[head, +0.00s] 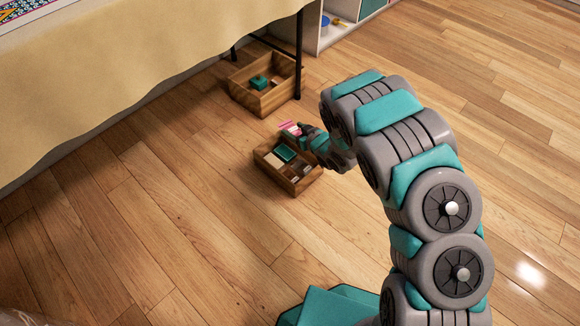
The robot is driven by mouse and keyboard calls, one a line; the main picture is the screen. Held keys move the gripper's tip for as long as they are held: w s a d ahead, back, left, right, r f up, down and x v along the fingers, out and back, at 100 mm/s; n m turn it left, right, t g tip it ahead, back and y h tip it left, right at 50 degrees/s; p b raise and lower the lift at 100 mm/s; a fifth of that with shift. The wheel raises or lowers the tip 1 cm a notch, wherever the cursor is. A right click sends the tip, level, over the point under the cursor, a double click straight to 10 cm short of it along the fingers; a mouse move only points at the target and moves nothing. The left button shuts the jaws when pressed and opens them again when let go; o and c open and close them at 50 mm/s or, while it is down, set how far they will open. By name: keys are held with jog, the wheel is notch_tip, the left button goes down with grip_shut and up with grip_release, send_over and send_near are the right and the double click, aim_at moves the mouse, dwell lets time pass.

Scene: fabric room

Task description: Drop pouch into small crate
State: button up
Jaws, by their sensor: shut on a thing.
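A small wooden crate (272,176) stands on the floor near the middle of the view. It holds a teal item and several pale and brown pieces. My gripper (294,129) is shut on a pink thing, probably the pouch (286,125), at the crate's far side. The pouch is small in view and partly hidden by the gripper. It appears to be above the crate's far rim, but I cannot tell how high.
A larger wooden crate (262,102) with a teal item stands behind, by a black table leg (299,60). A cloth-covered table (120,80) fills the upper left. A white shelf (309,30) is at the back. The floor to the left and front is clear.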

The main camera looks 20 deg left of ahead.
notch_tip(320, 180, down, 6)
jog(key=b, duration=0.3)
jog(key=shift+b, duration=0.4)
jog(key=o, duration=1.4)
jog(key=p+v, duration=0.1)
jog(key=v, duration=0.7)
jog(key=shift+f, duration=0.1)
